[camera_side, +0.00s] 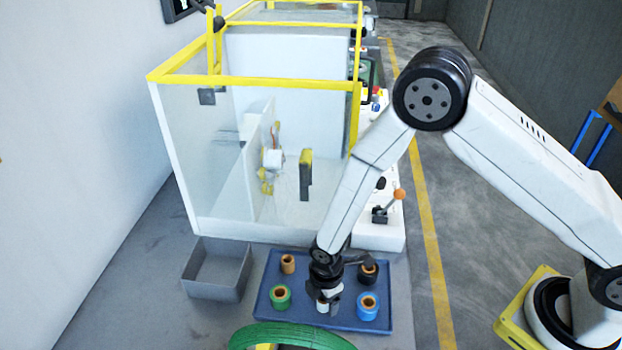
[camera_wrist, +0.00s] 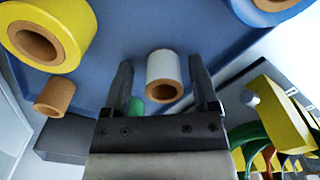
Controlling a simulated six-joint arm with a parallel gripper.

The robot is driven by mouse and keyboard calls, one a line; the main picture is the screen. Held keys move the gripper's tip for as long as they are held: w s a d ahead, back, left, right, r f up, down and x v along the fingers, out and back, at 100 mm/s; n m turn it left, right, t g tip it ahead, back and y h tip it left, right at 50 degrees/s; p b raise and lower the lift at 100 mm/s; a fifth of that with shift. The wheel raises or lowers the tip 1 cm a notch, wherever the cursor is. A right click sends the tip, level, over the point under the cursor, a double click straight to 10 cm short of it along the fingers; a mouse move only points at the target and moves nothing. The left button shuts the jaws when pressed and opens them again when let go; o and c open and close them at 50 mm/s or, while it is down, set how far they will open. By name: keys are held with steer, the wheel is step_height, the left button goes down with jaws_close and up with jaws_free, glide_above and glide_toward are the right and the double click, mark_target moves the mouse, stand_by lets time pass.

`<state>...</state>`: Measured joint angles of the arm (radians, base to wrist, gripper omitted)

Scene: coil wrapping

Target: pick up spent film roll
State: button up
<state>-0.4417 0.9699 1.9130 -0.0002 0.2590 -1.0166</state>
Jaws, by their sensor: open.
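My gripper (camera_side: 326,286) points down over the blue tray (camera_side: 265,308). In the wrist view its two dark fingers (camera_wrist: 161,66) are apart. A slim white roll (camera_wrist: 163,66) with a brown core appears between them, with a visible gap on each side. The same white roll (camera_side: 322,308) shows just below my gripper in the side view, partly hidden by it. A small bare brown roll (camera_side: 288,262) stands at the tray's back left; it also shows in the wrist view (camera_wrist: 53,97). No label tells which roll is the spent one.
The tray also holds a green roll (camera_side: 280,297), a blue roll (camera_side: 368,307) and a dark roll (camera_side: 367,273). A yellow roll (camera_wrist: 45,30) shows in the wrist view. An empty grey bin (camera_side: 217,268) stands left of the tray. A yellow-framed clear enclosure (camera_side: 250,150) stands behind.

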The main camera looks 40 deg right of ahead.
jaws_close()
stand_by(0.3)
steer(key=shift+r, duration=0.2)
steer(key=shift+r, duration=0.75)
steer(key=s+d+r, duration=0.4)
steer(key=s+r, duration=0.7)
steer(key=s, duration=0.2)
steer(key=shift+d, duration=0.4)
